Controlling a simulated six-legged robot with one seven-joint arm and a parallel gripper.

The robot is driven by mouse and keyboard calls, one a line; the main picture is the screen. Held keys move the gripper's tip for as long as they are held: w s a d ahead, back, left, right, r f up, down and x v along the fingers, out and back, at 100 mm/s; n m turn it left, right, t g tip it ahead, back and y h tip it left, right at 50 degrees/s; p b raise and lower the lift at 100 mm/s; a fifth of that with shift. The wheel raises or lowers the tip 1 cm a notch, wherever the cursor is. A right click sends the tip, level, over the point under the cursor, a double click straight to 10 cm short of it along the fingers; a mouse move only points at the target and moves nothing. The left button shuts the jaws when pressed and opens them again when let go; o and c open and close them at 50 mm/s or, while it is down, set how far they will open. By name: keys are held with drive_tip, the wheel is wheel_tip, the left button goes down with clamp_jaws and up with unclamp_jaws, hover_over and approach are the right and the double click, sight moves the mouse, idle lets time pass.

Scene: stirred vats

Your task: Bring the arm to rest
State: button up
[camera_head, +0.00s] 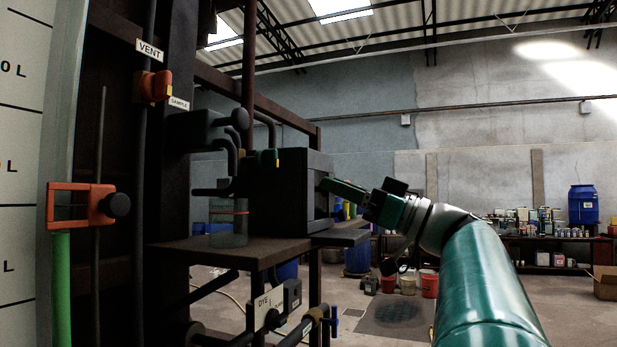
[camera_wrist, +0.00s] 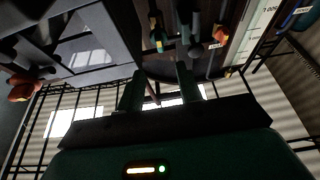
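My green arm reaches up from the lower right in the head view, bent at the wrist. My gripper (camera_head: 328,185) points left, at the front of a dark box (camera_head: 278,190) on a shelf. The head view does not clearly show whether it touches the box. In the wrist view the two fingers of my gripper (camera_wrist: 160,85) stand apart with nothing held between them. The large grey box face (camera_wrist: 90,45) fills the upper left of that view.
A clear vessel with a red band (camera_head: 228,228) stands left of the box on the brown shelf (camera_head: 262,252). Pipes, a VENT valve (camera_head: 153,87) and an orange clamp (camera_head: 80,206) are at left. A blue drum (camera_head: 583,205) stands far right.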

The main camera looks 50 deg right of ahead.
drive_tip(key=shift+s+d+f, duration=0.2)
drive_tip(key=shift+s+f, duration=0.05)
drive_tip(key=shift+s, duration=0.4)
